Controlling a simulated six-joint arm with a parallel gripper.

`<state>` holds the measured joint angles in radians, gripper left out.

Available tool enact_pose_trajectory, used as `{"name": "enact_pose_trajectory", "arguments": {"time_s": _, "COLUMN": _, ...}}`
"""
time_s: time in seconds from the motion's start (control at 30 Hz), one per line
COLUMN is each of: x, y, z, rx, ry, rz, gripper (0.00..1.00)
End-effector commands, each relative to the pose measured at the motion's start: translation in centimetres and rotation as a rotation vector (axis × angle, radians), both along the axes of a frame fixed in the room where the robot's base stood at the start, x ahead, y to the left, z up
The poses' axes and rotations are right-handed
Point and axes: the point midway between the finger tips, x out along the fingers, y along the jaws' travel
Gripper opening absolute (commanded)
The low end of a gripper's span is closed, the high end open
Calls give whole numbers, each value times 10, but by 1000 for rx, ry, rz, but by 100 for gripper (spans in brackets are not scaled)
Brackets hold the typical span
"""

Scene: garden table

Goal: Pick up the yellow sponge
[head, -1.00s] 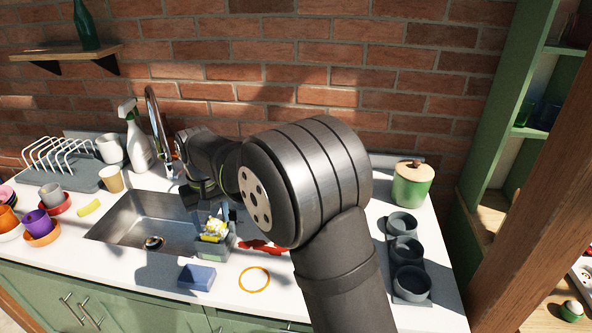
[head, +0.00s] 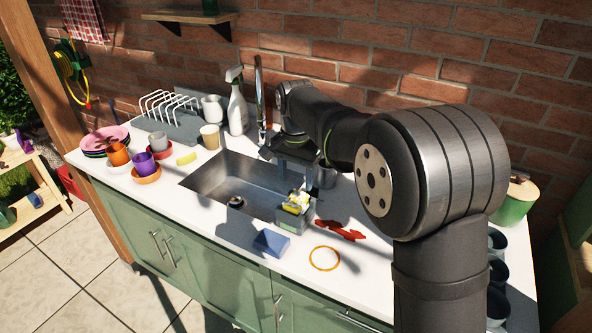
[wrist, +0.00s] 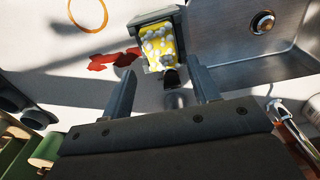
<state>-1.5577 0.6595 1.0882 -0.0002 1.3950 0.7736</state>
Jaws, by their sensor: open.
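A yellow sponge (head: 297,203) covered in white suds sits in a grey caddy (head: 291,228) at the right end of the sink. In the wrist view the sponge (wrist: 160,42) shows in the caddy (wrist: 178,18), just beyond my fingertips. A dark item sticks out beside it. My gripper (head: 295,176) points down behind the caddy. In the wrist view its two fingers (wrist: 163,84) are apart, with nothing held between them. A smaller yellow piece (head: 186,158) lies on the counter left of the sink; I cannot tell what it is.
The tap (head: 259,95) and a spray bottle (head: 237,105) stand behind the sink. Cups and bowls crowd the left counter.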

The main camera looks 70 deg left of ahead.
Motion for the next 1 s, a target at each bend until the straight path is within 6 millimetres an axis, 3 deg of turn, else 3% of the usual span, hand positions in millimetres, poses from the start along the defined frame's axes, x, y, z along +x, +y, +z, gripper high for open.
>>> {"name": "enact_pose_trajectory", "arguments": {"time_s": 0.6, "x": 0, "y": 0, "z": -50, "rx": -1, "ry": 0, "rz": 1, "gripper": 55}}
{"name": "enact_pose_trajectory", "arguments": {"time_s": 1.0, "x": 0, "y": 0, "z": -67, "rx": 1, "ry": 0, "rz": 1, "gripper": 55}}
